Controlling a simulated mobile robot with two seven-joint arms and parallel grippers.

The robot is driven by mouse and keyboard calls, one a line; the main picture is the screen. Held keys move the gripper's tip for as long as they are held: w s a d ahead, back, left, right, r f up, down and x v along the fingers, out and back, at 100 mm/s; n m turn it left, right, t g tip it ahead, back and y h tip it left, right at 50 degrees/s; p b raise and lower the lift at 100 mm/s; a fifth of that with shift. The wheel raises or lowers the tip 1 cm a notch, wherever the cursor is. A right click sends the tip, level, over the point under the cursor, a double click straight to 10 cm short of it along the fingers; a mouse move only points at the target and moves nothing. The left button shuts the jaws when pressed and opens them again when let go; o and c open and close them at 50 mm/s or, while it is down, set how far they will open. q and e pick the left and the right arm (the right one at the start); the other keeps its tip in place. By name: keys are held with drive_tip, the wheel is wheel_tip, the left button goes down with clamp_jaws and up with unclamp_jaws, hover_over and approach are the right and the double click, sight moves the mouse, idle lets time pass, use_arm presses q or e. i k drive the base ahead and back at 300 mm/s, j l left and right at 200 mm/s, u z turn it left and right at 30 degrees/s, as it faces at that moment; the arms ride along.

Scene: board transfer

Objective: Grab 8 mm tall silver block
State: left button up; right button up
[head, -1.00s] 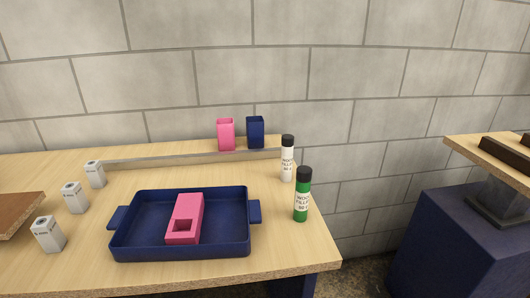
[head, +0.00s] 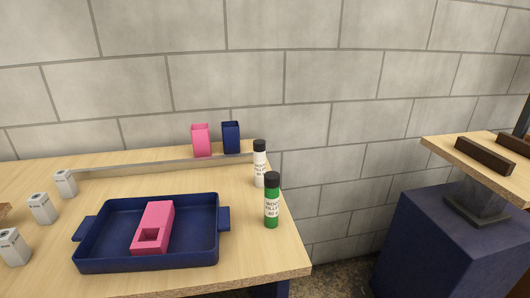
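Three silver-grey blocks stand in a slanting row at the left of the wooden table: a near one (head: 14,248), a middle one (head: 41,209) and a far one (head: 65,183). Each has a dark round hole in its top and small print on its side. The print is too small to read, so I cannot tell which is the 8 mm one. Neither of my grippers is in view.
A blue tray (head: 88,258) with side handles holds a pink block (head: 154,226) with a square opening. Green (head: 271,205) and white (head: 259,168) bottles stand right of it. Pink (head: 201,141) and blue (head: 231,138) holders stand behind. A second table (head: 450,150) is at the right.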

sight(41, 204)
drive_tip(key=u, duration=1.4)
drive_tip(key=i+j+z, duration=0.45)
drive_tip(key=i+j, duration=0.95)
drive_tip(key=i+l, duration=0.05)
drive_tip(key=i, duration=0.05)
